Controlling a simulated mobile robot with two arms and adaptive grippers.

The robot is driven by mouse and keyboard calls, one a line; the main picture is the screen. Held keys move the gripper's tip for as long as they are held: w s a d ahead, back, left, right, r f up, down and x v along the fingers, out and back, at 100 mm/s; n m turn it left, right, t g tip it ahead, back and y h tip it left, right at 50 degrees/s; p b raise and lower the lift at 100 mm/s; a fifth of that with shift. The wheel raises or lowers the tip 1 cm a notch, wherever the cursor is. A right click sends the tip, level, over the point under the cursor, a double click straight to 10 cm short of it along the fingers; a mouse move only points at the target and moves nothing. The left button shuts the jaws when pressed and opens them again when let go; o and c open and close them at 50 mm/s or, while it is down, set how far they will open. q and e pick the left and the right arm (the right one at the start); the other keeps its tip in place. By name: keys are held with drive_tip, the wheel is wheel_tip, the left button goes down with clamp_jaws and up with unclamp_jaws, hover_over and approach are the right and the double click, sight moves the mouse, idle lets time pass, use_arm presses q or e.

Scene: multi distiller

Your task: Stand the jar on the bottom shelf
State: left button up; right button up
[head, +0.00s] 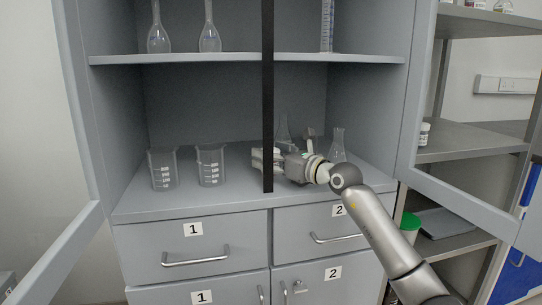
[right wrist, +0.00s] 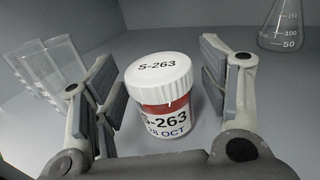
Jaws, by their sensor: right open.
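The jar (right wrist: 162,110) has a white ribbed lid and a label reading S-263, 28 OCT, with a red band. In the right wrist view it stands upright on the grey surface between the spread fingers of my right gripper (right wrist: 160,85). In the head view my right gripper (head: 262,160) is low over the cabinet's bottom shelf (head: 228,200), behind the black vertical bar. The jar cannot be made out there, hidden by the gripper and bar. My right gripper is open, with a finger on each side of the jar. My left gripper is not in view.
Two beakers (head: 164,168) (head: 211,164) stand left of the gripper on the bottom shelf. Conical flasks (head: 338,146) (head: 283,129) stand near my right arm. The black bar (head: 268,95) crosses the cabinet opening. Both doors are open. The upper shelf (head: 230,59) holds glassware.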

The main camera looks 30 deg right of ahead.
drive_tip(key=shift+r, duration=0.15)
drive_tip(key=shift+s+d, duration=0.15)
drive_tip(key=shift+s, duration=0.25)
drive_tip(key=v, duration=0.9)
drive_tip(key=shift+s+d, duration=0.15)
drive_tip(key=shift+s, duration=0.2)
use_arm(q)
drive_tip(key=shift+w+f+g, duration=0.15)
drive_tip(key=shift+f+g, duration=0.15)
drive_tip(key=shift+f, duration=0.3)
use_arm(e)
drive_tip(key=shift+s+d, duration=0.15)
drive_tip(key=shift+s, duration=0.55)
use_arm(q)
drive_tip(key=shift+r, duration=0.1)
